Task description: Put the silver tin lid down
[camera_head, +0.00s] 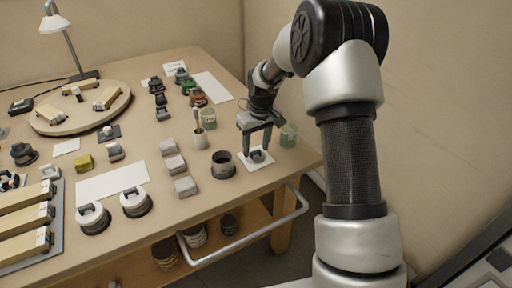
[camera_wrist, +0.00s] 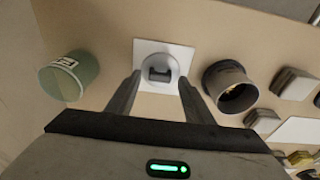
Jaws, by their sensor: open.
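The silver tin lid (camera_head: 257,155) lies on a white square card (camera_head: 268,160) near the right end of the bench. In the wrist view the lid (camera_wrist: 160,64) is round with a dark raised handle and sits around the middle of the card (camera_wrist: 185,52). My gripper (camera_head: 256,149) is open just above the lid, pointing down. In the wrist view its fingers (camera_wrist: 160,82) stand apart on either side of the lid's near edge, with nothing held between them. Whether a finger touches the lid cannot be told.
An open dark tin (camera_head: 222,166) stands just left of the card. A green jar (camera_head: 288,135) stands close on the right, near the bench edge. A cup with a brush (camera_head: 200,138) and several grey blocks (camera_head: 175,164) are farther left. A rail (camera_head: 245,237) runs along the front.

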